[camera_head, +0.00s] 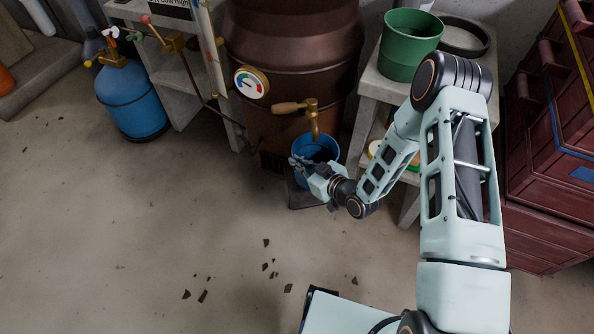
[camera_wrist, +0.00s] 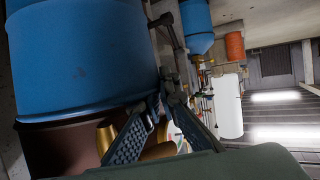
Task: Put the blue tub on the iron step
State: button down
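The blue tub (camera_head: 318,146) is under the brass tap, upright as far as I can see, with its dark inside showing. It is over the back part of the iron step (camera_head: 306,199), a dark low plate on the floor. I cannot tell whether its base touches the step. My gripper (camera_head: 298,162) is at the tub's front left side, near the rim. In the wrist view the tub (camera_wrist: 80,50) fills the upper left, and my gripper's fingers (camera_wrist: 163,97) come together at its edge. They look shut on it, but the contact itself is hidden.
A brown boiler (camera_head: 290,50) with a gauge and brass tap (camera_head: 312,118) stands behind the tub. A concrete stand (camera_head: 375,85) with a green bucket (camera_head: 409,45) is to the right. A blue gas bottle (camera_head: 131,98) is at left. The front floor is open, with small scraps.

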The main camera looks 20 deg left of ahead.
aim_at(297, 172)
jog(key=f, duration=0.2)
jog(key=f+b, duration=0.1)
jog(key=f, duration=0.2)
jog(key=shift+w+a, duration=0.1)
jog(key=shift+w, duration=0.1)
jog(key=shift+f+b, duration=0.2)
jog(key=shift+b, duration=0.15)
jog(key=c, duration=2.2)
grip_release()
jog(key=shift+o, duration=0.2)
jog(key=shift+r, duration=0.15)
jog(key=p+v, duration=0.2)
jog(key=v, duration=1)
